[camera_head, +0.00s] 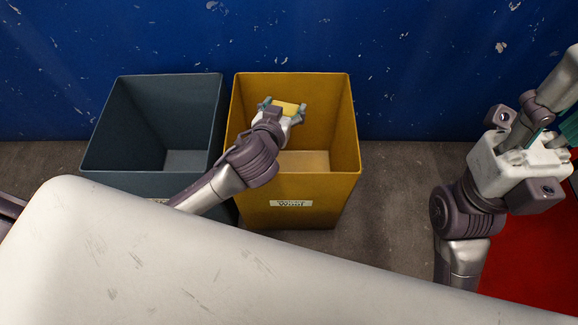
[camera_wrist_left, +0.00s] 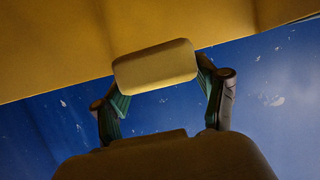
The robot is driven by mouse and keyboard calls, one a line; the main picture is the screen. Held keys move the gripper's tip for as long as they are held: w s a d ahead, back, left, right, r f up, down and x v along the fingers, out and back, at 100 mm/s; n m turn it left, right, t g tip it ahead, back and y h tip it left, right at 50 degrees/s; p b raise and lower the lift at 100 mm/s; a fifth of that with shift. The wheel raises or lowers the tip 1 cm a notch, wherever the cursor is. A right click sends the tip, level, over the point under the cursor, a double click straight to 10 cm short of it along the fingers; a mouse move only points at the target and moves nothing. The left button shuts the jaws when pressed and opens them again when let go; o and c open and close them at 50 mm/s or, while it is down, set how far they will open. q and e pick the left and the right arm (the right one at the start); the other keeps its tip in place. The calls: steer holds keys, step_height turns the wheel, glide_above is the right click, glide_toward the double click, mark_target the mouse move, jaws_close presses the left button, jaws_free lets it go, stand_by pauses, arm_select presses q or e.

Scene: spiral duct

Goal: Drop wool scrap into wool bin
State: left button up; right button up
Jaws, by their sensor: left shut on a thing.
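The wool scrap (camera_head: 286,108) is a small yellow block with rounded edges. My left gripper (camera_head: 283,110) is shut on it, over the open top of the yellow wool bin (camera_head: 345,150). In the left wrist view the scrap (camera_wrist_left: 155,67) sits between the two fingertips (camera_wrist_left: 158,75). The bin's yellow wall (camera_wrist_left: 50,50) fills the top of that view. The bin has a white label on its front that appears to read "Wool". My right gripper (camera_head: 530,140) is at the right edge of the head view; its fingers are partly cut off, so its opening is unclear.
A dark grey-blue bin (camera_head: 110,130) stands close to the left of the yellow bin. A scratched blue wall (camera_head: 420,60) rises behind both. Bare grey floor (camera_head: 400,190) lies right of the yellow bin. A red surface (camera_head: 540,260) shows at lower right.

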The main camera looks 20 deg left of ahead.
arm_select(q)
steer(key=o, duration=1)
step_height(320, 180, up, 10)
stand_by(0.6)
